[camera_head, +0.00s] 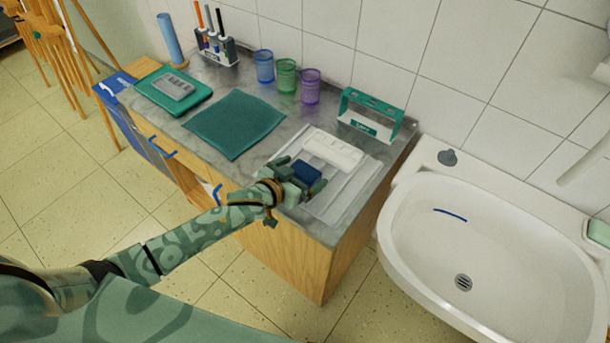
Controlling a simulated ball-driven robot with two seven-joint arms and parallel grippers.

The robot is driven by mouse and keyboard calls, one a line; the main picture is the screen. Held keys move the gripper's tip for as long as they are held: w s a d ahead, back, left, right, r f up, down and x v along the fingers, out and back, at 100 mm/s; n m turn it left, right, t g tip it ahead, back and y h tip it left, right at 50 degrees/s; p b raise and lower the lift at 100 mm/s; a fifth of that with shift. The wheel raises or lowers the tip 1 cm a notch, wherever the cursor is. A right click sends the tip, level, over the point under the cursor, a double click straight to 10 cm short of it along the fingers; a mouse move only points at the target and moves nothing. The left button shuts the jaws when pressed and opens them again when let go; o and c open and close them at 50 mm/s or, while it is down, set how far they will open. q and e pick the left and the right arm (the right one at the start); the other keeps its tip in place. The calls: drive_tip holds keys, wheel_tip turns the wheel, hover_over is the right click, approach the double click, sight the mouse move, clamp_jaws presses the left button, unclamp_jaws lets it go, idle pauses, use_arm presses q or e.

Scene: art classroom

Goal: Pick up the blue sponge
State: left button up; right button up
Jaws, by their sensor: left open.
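The blue sponge (307,173) is a small dark blue block over the white tray (342,192) near the counter's front right. My left gripper (299,178) reaches in from the left and is open, with its green fingers at the sponge. The fingers and hand hide part of the sponge's near side. I cannot tell whether the fingers touch it. My right gripper is not in view.
A white block (332,149) lies on the tray behind the sponge. A green-and-white holder (370,115) stands behind it. Blue, green and purple cups (286,76) stand along the wall. A green mat (234,123) lies left. A white sink (490,235) is at right.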

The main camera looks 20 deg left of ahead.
use_arm(q)
drive_tip(key=shift+x, duration=0.9)
drive_tip(key=c, duration=1)
drive_tip(key=shift+c, duration=0.2)
